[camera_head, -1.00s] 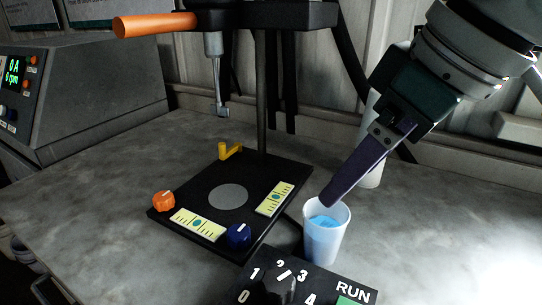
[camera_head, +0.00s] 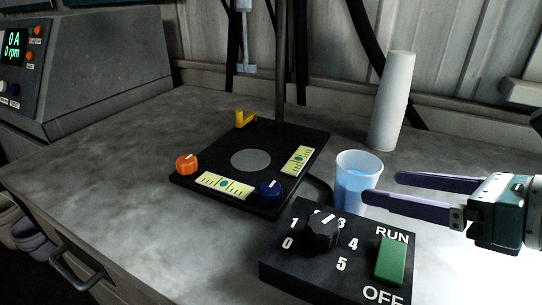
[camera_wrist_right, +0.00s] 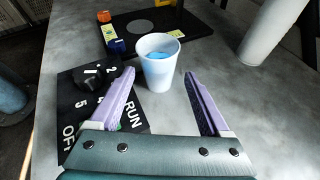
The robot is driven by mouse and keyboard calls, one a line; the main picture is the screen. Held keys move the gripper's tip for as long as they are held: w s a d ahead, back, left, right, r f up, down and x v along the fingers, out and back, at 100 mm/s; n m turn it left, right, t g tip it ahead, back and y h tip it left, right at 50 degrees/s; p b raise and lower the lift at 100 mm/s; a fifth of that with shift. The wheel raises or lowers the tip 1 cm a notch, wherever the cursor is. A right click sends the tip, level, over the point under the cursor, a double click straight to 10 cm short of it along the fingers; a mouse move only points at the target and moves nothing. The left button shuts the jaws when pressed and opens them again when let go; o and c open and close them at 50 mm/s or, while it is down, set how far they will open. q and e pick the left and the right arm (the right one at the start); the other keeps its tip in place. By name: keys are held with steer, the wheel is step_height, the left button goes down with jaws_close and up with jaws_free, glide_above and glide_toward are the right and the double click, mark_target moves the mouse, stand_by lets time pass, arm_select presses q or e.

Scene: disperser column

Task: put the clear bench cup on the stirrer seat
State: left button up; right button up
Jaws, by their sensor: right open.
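The clear bench cup (camera_head: 354,180) stands upright on the grey bench with blue contents inside. It also shows in the right wrist view (camera_wrist_right: 158,70), just beyond the fingertips. The stirrer seat is the grey disc (camera_head: 250,160) on the black base plate (camera_head: 297,135), left of the cup, and it is bare. My right gripper (camera_head: 380,187) is open and empty, level and pointing left at the cup. In the right wrist view its purple fingers (camera_wrist_right: 163,85) are spread, with the cup ahead of the gap between them. My left gripper is not in view.
A black control box (camera_head: 285,255) with a dial and green RUN switch sits in front of the cup. A white cylinder (camera_head: 392,100) stands behind. Orange (camera_head: 187,164) and blue (camera_head: 269,190) knobs and a yellow lever (camera_head: 243,119) edge the plate. A stirrer shaft (camera_head: 245,45) hangs above.

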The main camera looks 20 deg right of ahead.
mark_target(372, 187)
steer(key=shift+a+f+n+y, duration=0.1)
steer(key=shift+f+n+y, duration=0.15)
steer(key=shift+n, duration=0.45)
steer(key=shift+w+a, duration=0.1)
steer(key=shift+w, duration=0.05)
steer(key=shift+b+x, duration=0.55)
steer(key=shift+x, duration=1.6)
steer(key=x, duration=0.3)
steer(key=shift+w+b, duration=0.35)
steer(key=shift+w, duration=0.1)
steer(key=shift+w+a+f, duration=0.15)
steer(key=shift+w+f, duration=0.15)
steer(key=shift+w, duration=0.25)
steer(key=c, duration=0.9)
jaws_close()
